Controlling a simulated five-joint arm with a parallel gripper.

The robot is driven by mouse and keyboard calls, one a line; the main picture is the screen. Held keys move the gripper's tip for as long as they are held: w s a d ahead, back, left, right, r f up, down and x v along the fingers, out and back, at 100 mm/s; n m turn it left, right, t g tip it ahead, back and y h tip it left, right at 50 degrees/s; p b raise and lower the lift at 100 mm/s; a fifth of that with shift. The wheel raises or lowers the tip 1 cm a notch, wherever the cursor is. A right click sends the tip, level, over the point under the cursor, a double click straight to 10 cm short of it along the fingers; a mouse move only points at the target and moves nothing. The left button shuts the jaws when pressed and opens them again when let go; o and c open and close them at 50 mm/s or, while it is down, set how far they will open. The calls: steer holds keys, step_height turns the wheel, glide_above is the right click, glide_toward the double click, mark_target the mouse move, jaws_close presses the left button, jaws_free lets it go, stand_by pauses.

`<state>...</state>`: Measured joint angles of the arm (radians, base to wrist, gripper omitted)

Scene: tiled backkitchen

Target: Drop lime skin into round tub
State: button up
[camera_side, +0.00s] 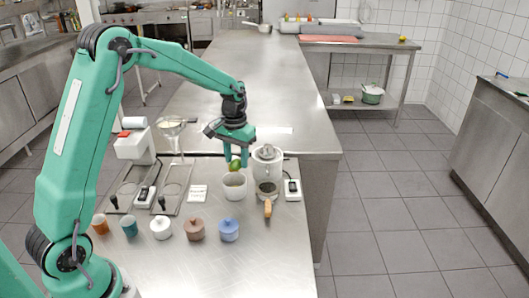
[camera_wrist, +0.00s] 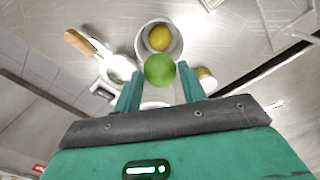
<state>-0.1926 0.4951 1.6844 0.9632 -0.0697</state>
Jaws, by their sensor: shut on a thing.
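The lime skin (camera_wrist: 160,70) is a rounded green piece held between the two fingertips of my gripper (camera_wrist: 160,86). In the side view the lime skin (camera_side: 235,165) shows at the tips of my gripper (camera_side: 238,158), just above the round tub (camera_side: 234,192). The tub is white and open at the top. In the wrist view the tub (camera_wrist: 142,47) lies just beyond the lime, which overlaps its near rim. A yellow piece (camera_wrist: 159,38), like a lemon skin, lies inside the tub. My gripper is shut on the lime skin.
A white juicer (camera_side: 267,162) stands close right of the tub. A strainer with a wooden handle (camera_side: 268,208) lies in front of it, beside a small scale (camera_side: 292,190). Wire stands (camera_side: 172,198) are left.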

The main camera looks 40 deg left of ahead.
steer(key=shift+s+f, duration=0.25)
steer(key=shift+s, duration=0.5)
steer(key=shift+f, duration=0.2)
steer(key=shift+f, duration=0.8)
steer(key=o, duration=1.3)
steer(key=shift+r, duration=0.1)
